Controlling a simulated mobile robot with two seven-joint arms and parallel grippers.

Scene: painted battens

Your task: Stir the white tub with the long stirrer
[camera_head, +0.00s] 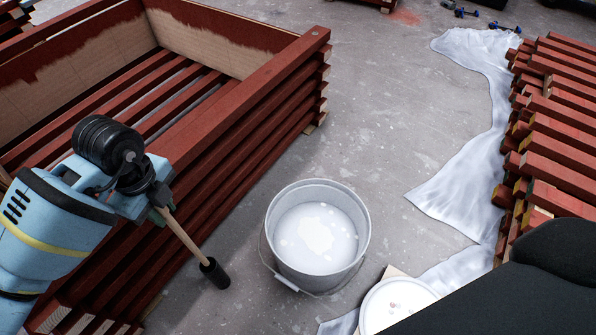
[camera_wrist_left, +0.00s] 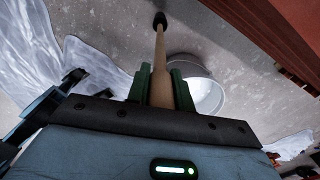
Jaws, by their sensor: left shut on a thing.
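The white tub (camera_head: 318,235) stands upright on the floor in the middle of the head view, with pale liquid inside and a wire handle at its front left. It also shows beyond the fingers in the left wrist view (camera_wrist_left: 206,92). The long stirrer (camera_head: 187,236) has a wooden shaft and a dark cylindrical end, which is outside the tub, to its left. My left gripper (camera_wrist_left: 160,82) is shut on the shaft with its green fingers; the stirrer (camera_wrist_left: 159,45) points away from it. My right gripper does not show.
Stacked red battens (camera_head: 250,90) form a tall frame on the left, close to my left arm. More red battens (camera_head: 560,120) lie on the right beside plastic sheeting (camera_head: 470,150). A round white lid (camera_head: 397,303) lies in front of the tub. Grey floor behind the tub is clear.

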